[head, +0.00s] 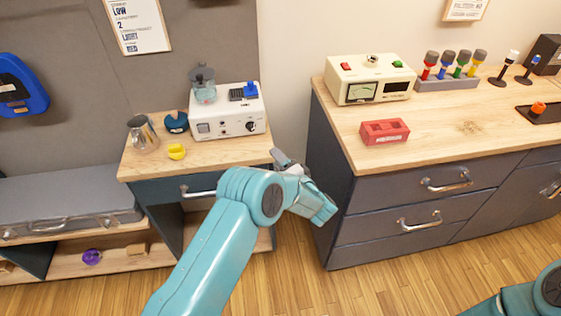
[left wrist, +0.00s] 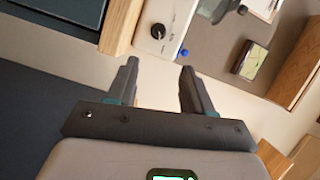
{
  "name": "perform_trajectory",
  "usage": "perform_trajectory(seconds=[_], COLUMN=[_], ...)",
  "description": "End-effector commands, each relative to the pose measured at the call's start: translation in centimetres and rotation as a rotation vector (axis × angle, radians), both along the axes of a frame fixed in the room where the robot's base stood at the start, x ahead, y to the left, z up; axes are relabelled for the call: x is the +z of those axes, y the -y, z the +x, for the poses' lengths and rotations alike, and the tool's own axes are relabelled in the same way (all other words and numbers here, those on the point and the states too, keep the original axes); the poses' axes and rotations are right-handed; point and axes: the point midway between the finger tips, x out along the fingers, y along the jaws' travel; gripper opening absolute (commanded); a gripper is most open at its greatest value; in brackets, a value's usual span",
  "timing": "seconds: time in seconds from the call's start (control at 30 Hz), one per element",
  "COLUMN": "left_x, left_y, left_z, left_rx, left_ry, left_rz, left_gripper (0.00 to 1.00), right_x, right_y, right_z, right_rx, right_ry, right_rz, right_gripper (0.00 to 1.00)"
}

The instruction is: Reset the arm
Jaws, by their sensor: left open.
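My left arm comes in from the lower left in the head view, and its gripper (head: 289,160) is in front of the gap between the two cabinets. In the left wrist view the two dark fingers of the left gripper (left wrist: 158,82) are apart with nothing between them. Part of my right arm shows at the lower right of the head view, but its gripper is out of the picture.
The right counter (head: 450,130) holds a red block (head: 385,132), a cream meter box (head: 362,80) and a rack of coloured tools (head: 447,84).

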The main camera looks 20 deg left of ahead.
Motion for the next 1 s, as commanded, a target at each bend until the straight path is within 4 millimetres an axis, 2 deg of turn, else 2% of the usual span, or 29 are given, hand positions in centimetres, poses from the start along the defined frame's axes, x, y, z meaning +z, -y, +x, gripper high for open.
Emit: perform_trajectory(seconds=[0.27,0.37,0.47,0.57,0.67,0.77,0.8,0.87,0.9,0.97,1.0], left_x=[-0.1,0.2,0.2,-2.2,-6.1,-10.9,-12.4,-14.4,-15.4,-16.4,-16.7], left_y=[-0.3,-2.2,-5.7,-6.6,-5.4,-1.9,-0.2,2.6,4.4,7.0,8.5], left_z=[0.0,-0.1,-1.5,-3.0,-5.1,-9.5,-11.8,-15.6,-18.3,-22.6,-25.4], left_rx=[0.004,0.035,0.065,-0.053,-0.219,-0.350,-0.374,-0.375,-0.354,-0.294,-0.238], left_ry=[-0.001,0.004,-0.034,-0.122,-0.161,-0.214,-0.243,-0.298,-0.339,-0.411,-0.460], left_rz=[0.000,-0.001,0.009,-0.028,-0.221,-0.557,-0.703,-0.920,-1.058,-1.253,-1.368], left_gripper=[0.51,0.51,0.51,0.51,0.51,0.51,0.51,0.51,0.51,0.51,0.51], right_x=[0.0,0.0,0.0,0.0,0.0,0.0,0.0,0.0,0.0,0.0,0.0], right_y=[0.0,0.0,0.0,0.0,0.0,0.0,0.0,0.0,0.0,0.0,0.0], right_z=[0.0,0.0,0.0,0.0,0.0,0.0,0.0,0.0,0.0,0.0,0.0], right_rx=[0.000,0.000,0.000,0.000,0.000,0.000,0.000,0.000,0.000,0.000,0.000], right_ry=[0.000,0.000,0.000,0.000,0.000,0.000,0.000,0.000,0.000,0.000,0.000], right_rz=[0.000,0.000,0.000,0.000,0.000,0.000,0.000,0.000,0.000,0.000,0.000], right_gripper=[0.50,0.50,0.50,0.50,0.50,0.50,0.50,0.50,0.50,0.50,0.50])
